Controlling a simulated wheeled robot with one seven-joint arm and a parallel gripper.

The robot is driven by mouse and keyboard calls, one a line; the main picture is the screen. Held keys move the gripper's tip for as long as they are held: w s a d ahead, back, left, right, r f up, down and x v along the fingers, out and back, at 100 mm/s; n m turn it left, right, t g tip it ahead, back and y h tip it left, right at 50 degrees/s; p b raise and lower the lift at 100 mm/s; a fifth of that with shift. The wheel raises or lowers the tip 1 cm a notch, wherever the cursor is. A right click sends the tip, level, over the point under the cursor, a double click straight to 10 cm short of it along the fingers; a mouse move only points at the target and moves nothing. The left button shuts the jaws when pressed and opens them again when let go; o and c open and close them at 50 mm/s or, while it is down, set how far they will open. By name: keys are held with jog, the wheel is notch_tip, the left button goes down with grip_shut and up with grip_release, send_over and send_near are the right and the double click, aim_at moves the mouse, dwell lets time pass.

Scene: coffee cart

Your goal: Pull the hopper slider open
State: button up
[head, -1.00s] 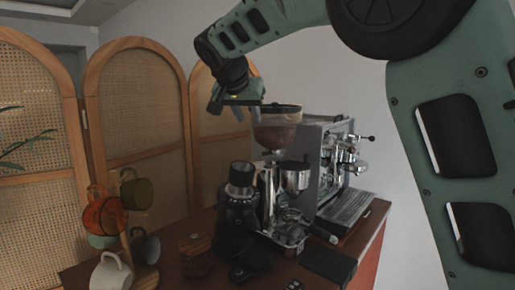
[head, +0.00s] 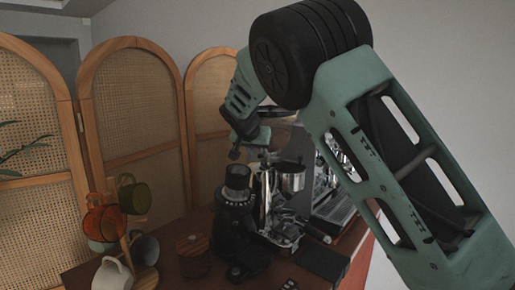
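The grinder with the hopper (head: 283,115) stands on the cart in the head view. My arm covers part of the hopper, and its lower part is hidden behind my gripper. I cannot make out the hopper slider. My gripper (head: 240,148) is at the left front side of the hopper, low against it in the picture. It is small and dark here; I cannot tell whether its fingers touch anything or are open or shut.
A black grinder (head: 236,215) stands in front on the wooden counter (head: 190,272). Mugs hang on a stand (head: 137,248) at left. Rattan screens (head: 125,120) stand behind.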

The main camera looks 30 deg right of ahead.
jog(key=shift+w+d+f, duration=0.25)
jog(key=shift+f, duration=0.05)
jog(key=shift+c, duration=0.3)
grip_shut()
jog(key=shift+s+a+b, duration=0.25)
jog(key=shift+a+b, duration=0.2)
jog(key=shift+a, duration=0.15)
jog(key=shift+s+a+b, duration=0.25)
jog(key=shift+a+b, duration=0.2)
jog(key=shift+a, duration=0.15)
jog(key=shift+o, duration=0.3)
grip_release()
jog(key=shift+a, duration=0.1)
